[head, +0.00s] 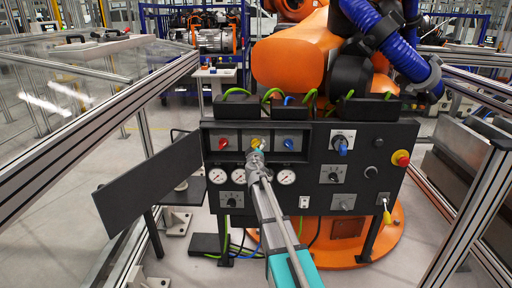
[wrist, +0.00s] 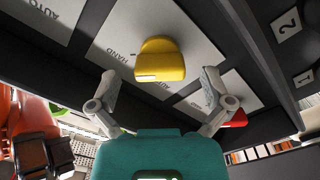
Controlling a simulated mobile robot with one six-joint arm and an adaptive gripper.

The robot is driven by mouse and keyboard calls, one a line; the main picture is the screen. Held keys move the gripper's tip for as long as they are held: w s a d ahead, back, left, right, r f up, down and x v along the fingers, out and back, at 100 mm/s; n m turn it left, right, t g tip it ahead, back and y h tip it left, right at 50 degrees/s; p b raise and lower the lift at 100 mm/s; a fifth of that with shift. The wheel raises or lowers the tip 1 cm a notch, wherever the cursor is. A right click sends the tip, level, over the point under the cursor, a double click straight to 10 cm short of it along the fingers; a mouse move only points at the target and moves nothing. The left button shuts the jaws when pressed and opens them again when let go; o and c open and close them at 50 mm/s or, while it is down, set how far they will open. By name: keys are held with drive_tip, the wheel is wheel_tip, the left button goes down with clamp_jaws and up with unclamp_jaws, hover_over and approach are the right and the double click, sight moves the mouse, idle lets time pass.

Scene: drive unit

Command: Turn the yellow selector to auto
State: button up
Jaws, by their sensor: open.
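The yellow selector (head: 256,142) sits between a red and a blue selector in the recessed top row of the black control panel. In the wrist view the yellow selector (wrist: 160,55) is large, on a pale plate with HAND lettering and partly hidden AUTO lettering. A white mark shows on the knob's lower edge. My gripper (wrist: 159,80) is open, its two fingertips apart on the left and right of the knob's lower part, with visible gaps and no clear contact. In the head view my gripper (head: 257,156) covers the area just below the selector.
The red selector (head: 223,143) and blue selector (head: 288,144) flank it closely. An open black flap (head: 150,180) stands out at left. Gauges (head: 287,177) sit below, and a red emergency button (head: 401,158) is at right. Metal rails (head: 110,130) border both sides.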

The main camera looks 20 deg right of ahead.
drive_tip(key=shift+w+d, duration=0.2)
drive_tip(key=shift+w, duration=0.5)
drive_tip(key=c, duration=1.1)
